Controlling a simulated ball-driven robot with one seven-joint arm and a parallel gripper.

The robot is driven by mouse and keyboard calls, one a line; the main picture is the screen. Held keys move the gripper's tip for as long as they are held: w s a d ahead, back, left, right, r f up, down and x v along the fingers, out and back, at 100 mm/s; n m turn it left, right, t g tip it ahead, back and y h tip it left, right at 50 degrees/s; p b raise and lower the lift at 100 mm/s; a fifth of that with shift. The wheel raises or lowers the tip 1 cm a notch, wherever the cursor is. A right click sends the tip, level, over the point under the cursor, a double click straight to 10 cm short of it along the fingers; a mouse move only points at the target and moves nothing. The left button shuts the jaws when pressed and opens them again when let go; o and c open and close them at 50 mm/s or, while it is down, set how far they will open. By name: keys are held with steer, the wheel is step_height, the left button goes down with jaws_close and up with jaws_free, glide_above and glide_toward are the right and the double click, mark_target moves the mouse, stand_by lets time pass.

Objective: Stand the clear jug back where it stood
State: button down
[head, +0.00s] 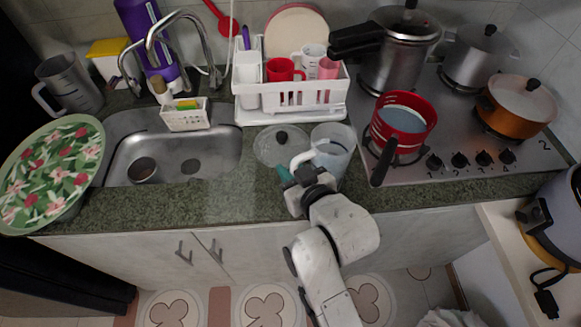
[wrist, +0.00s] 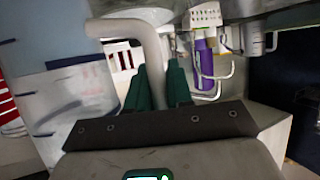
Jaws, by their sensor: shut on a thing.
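The clear jug (head: 335,147) is at the front of the counter, between the dish rack and the stove, with its pale handle towards the left. My gripper (head: 284,174) is at the jug's handle side. In the wrist view, the jug's wall (wrist: 75,85) fills the left side, and its handle (wrist: 150,62) runs down between the green fingertips of my gripper (wrist: 158,85), which are shut on it. My wrist hides the jug's lower part in the head view, so I cannot tell whether its base touches the counter.
A round glass lid (head: 280,146) lies just left of the jug. The white dish rack (head: 290,112) stands behind. A red saucepan (head: 404,122) on the stove is close on the right, its handle pointing forward. The sink (head: 205,150) is left, with bare counter (head: 230,205) in front.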

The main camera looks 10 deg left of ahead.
steer(key=shift+f, duration=0.1)
steer(key=c, duration=1)
jaws_free()
steer(key=shift+f, duration=0.1)
steer(key=shift+s+r, duration=0.1)
steer(key=shift+r, duration=0.1)
steer(key=b+v, duration=0.1)
steer(key=v, duration=1.1)
steer(key=shift+f, duration=0.15)
